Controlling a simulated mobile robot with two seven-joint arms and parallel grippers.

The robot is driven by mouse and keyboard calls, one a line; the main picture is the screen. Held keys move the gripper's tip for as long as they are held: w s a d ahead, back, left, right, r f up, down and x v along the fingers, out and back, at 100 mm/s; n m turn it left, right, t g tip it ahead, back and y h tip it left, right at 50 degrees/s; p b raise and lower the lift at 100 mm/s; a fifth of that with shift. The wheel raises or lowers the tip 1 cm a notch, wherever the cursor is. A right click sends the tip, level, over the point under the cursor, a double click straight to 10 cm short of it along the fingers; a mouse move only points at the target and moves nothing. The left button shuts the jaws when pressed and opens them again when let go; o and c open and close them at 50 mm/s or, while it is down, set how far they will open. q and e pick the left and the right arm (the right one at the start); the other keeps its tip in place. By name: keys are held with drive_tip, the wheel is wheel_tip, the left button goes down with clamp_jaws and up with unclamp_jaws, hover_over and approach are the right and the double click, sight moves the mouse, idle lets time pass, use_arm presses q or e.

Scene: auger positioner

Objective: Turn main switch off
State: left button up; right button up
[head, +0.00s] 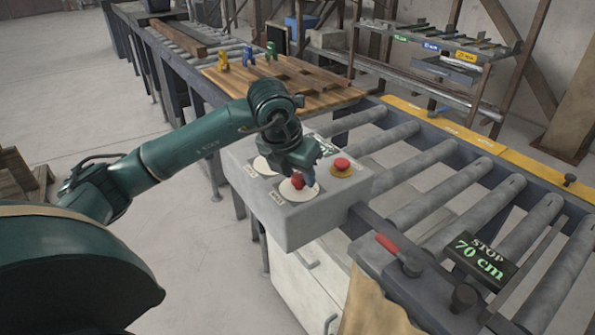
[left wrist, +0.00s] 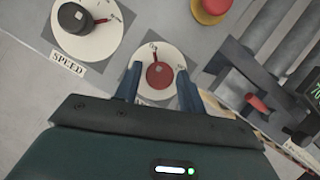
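The main switch is a red rotary knob (head: 298,181) on a round white dial plate on the grey control box (head: 318,222). In the left wrist view the red knob (left wrist: 159,75) sits between my two fingertips, its red pointer toward the top of the dial. My left gripper (head: 309,178) reaches down over the dial from above. In the left wrist view the fingers of my left gripper (left wrist: 158,82) stand apart, one on each side of the knob, with a small gap visible on both sides. The dial's label is mostly hidden by the gripper. My right gripper is out of view.
A black speed knob (left wrist: 75,17) on its own white dial lies left of the switch. A red mushroom button (head: 342,165) on a yellow base lies to the right. A roller conveyor (head: 430,195) with a red-handled lever (head: 388,243) and a stop display (head: 480,258) is beside the box.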

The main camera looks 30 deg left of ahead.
use_arm(q)
drive_tip(key=c, duration=0.7)
drive_tip(key=shift+o, duration=0.2)
